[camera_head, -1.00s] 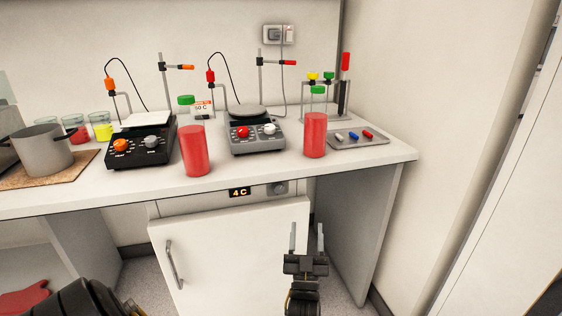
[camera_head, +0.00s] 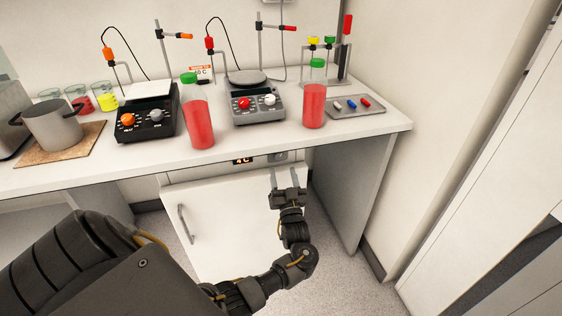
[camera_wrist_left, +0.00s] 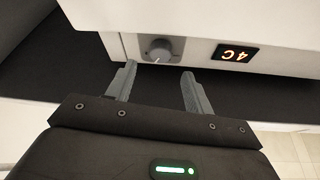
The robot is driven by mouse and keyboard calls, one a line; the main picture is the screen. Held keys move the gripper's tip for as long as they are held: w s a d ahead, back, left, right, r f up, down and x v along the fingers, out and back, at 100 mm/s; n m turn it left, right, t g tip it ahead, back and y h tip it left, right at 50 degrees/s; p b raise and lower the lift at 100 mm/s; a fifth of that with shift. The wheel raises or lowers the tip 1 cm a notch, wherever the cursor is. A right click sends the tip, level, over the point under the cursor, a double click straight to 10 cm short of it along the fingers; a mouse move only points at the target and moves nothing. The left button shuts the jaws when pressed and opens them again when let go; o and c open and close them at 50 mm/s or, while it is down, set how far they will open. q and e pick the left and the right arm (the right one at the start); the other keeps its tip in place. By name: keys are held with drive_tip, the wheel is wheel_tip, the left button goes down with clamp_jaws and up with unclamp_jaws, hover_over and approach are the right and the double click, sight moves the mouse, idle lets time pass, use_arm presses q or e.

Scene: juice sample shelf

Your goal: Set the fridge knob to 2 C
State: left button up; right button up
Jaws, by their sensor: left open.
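The fridge (camera_head: 230,220) is a white under-counter unit with a handle on the left of its door. Its round grey knob (camera_wrist_left: 158,50) sits on the front panel in the left wrist view, and beside it a lit display (camera_wrist_left: 236,53) reads 4 C, upside down there. In the head view the knob (camera_head: 277,157) and display (camera_head: 243,160) are at the top of the fridge, under the counter edge. My left gripper (camera_head: 285,172) is open and empty just in front of the knob. In the left wrist view its fingers (camera_wrist_left: 157,80) point at the knob, apart from it.
The white counter (camera_head: 270,138) overhangs the fridge panel. Red bottles (camera_head: 198,122) (camera_head: 314,105) stand near its front edge, with two hotplates (camera_head: 147,120) (camera_head: 257,108) behind. A tray (camera_head: 372,110) lies at the right. The floor right of the fridge is clear.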

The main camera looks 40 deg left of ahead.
sight(280, 157)
use_arm(q)
drive_tip(key=shift+x, duration=2.55)
use_arm(e)
drive_tip(key=shift+s+d+f, duration=0.3)
drive_tip(key=shift+s, duration=0.35)
use_arm(q)
drive_tip(key=shift+d, duration=0.1)
drive_tip(key=c, duration=1)
use_arm(e)
drive_tip(key=shift+w+r, duration=0.1)
use_arm(q)
drive_tip(key=shift+p, duration=0.35)
